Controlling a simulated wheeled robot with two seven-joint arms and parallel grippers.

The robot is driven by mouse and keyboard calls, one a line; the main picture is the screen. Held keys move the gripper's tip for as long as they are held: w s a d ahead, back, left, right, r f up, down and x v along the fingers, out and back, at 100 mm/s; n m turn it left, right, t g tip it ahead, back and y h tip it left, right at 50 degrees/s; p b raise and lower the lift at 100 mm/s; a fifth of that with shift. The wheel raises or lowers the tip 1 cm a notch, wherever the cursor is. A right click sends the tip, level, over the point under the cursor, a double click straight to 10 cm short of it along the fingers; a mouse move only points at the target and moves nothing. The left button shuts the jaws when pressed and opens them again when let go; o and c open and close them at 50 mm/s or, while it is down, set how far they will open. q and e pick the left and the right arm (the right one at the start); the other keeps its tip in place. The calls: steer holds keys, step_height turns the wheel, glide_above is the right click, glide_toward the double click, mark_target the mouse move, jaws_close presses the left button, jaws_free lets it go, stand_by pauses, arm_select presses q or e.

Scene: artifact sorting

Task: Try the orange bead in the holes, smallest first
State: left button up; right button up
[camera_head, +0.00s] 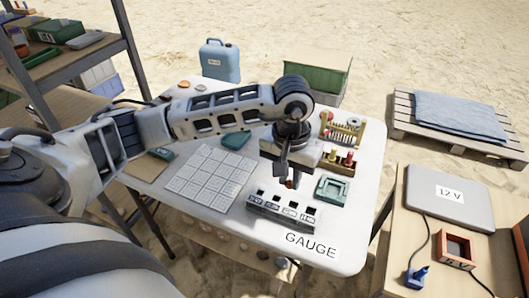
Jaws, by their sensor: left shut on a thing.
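My left gripper (286,177) hangs with its fingers down over the white table (335,228), just behind the gauge block. It is shut on the orange bead (290,184), a small reddish-orange spot at the fingertips, mostly hidden by them. The gauge (283,212) is a grey block with several dark square holes in its top and labels on its front. The bead is above and behind the holes, apart from them as far as I can tell. My right gripper is not in view.
A gridded white mat (208,179) lies left of the gauge. A green square holder (332,189) stands right of it. The table's front right corner is clear except for the GAUGE label.

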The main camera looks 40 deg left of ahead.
arm_select(q)
steer(key=shift+n, duration=0.5)
steer(key=shift+w+a+f, duration=0.15)
steer(key=shift+a+f, duration=0.75)
steer(key=shift+f, duration=0.3)
steer(key=shift+w+a+f, duration=0.1)
steer(key=shift+a+f, duration=0.75)
steer(key=shift+f, duration=0.35)
steer(key=shift+f+b, duration=0.6)
steer(key=shift+f, duration=0.3)
steer(key=shift+f+b, duration=0.3)
steer(key=shift+b, duration=0.25)
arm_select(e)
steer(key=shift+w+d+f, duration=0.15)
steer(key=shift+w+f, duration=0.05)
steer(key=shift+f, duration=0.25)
arm_select(q)
steer(key=shift+r, duration=0.1)
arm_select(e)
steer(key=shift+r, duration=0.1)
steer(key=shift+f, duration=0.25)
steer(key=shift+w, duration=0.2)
